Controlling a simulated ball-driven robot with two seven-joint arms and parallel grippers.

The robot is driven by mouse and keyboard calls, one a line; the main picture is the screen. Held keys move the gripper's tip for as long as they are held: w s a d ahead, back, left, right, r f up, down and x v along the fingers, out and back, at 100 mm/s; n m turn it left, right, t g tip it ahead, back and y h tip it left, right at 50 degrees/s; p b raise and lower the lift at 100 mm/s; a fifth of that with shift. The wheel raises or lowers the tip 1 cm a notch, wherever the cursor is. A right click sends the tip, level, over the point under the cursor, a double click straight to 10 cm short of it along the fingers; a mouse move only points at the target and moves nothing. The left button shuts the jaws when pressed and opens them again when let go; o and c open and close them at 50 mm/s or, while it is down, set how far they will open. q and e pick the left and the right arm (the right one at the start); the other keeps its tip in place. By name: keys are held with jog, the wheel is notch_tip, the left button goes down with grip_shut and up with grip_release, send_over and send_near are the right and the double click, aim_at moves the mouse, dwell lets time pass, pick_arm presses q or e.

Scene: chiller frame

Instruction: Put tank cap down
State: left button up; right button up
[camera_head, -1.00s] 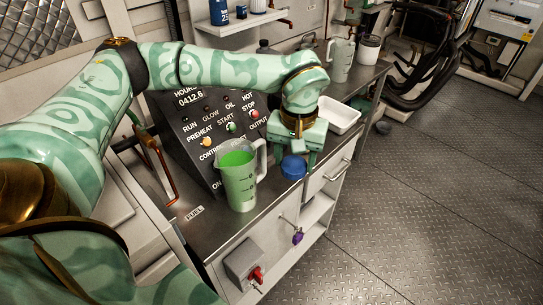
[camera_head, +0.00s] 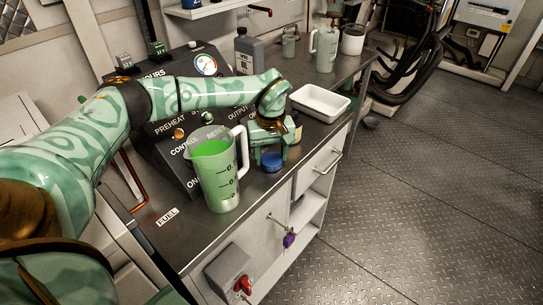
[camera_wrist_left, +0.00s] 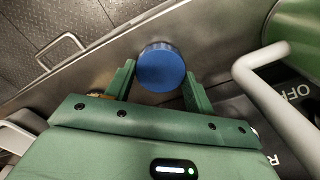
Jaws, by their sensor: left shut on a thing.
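The blue round tank cap (camera_head: 271,162) is at the steel counter's front edge, just right of the measuring jug. In the left wrist view the cap (camera_wrist_left: 161,67) sits between the two green fingers. My left gripper (camera_head: 269,148) is shut on the cap. The cap is low at counter height; whether its underside touches the counter I cannot tell. My right gripper is not in view.
A clear jug (camera_head: 217,180) of green liquid stands close left of the cap, its handle towards my gripper. A white tray (camera_head: 320,103) lies behind on the counter (camera_head: 290,180). The sloped control panel (camera_head: 180,125) stands behind the jug.

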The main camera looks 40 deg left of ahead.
aim_at(271, 158)
pick_arm(q)
jog(key=shift+f, duration=0.2)
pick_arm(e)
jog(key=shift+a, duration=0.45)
pick_arm(q)
jog(key=o, duration=1)
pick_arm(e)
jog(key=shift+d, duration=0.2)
pick_arm(q)
notch_tip(271, 158, up, 12)
jog(key=p, duration=0.4)
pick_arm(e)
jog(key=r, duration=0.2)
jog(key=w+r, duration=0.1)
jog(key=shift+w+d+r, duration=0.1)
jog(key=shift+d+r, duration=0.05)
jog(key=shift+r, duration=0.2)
